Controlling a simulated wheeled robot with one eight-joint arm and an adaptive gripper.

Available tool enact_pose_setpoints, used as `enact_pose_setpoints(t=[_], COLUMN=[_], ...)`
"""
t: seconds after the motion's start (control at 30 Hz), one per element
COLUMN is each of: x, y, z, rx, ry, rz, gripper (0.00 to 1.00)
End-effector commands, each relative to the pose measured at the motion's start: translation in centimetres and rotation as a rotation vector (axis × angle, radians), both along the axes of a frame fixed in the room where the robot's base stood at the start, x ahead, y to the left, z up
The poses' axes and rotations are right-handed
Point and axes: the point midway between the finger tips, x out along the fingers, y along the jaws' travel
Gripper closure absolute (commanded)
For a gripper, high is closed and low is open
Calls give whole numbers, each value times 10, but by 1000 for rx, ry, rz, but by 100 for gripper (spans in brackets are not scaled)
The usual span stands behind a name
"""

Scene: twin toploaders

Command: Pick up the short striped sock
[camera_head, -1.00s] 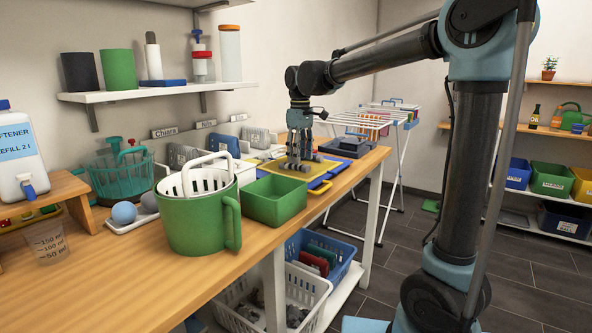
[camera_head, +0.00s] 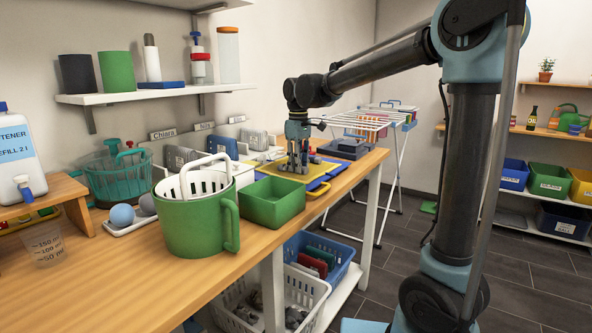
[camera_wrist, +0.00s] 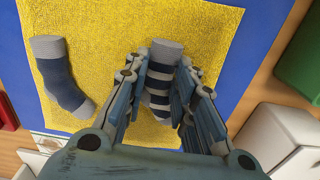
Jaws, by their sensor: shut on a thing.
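The short striped sock (camera_wrist: 159,81), grey with dark bands, lies on a yellow cloth (camera_wrist: 110,25) in the wrist view. My gripper (camera_wrist: 160,85) is over it with its fingers on both sides, shut on the sock. Part of the sock is hidden by the fingers. A second sock (camera_wrist: 63,77), plain dark blue with grey ends, lies on the cloth to the left, apart from my gripper. In the head view my gripper (camera_head: 298,158) points down at the yellow cloth (camera_head: 270,163) on the table; the sock is too small to make out there.
A green bin (camera_head: 273,201) and a green bucket (camera_head: 195,225) stand on the table nearer the camera. Grey folded items (camera_head: 178,157) stand along the wall. A drying rack (camera_head: 372,120) is beyond the table. A blue mat (camera_wrist: 262,60) lies under the cloth.

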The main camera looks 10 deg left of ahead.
Motion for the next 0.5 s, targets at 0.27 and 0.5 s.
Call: enact_pose_setpoints(t=[0.27, 0.5], x=[0, 0], y=[0, 0], z=[22, 65], rx=[0, 0], ry=[0, 0], rz=[0, 0], gripper=[87, 87])
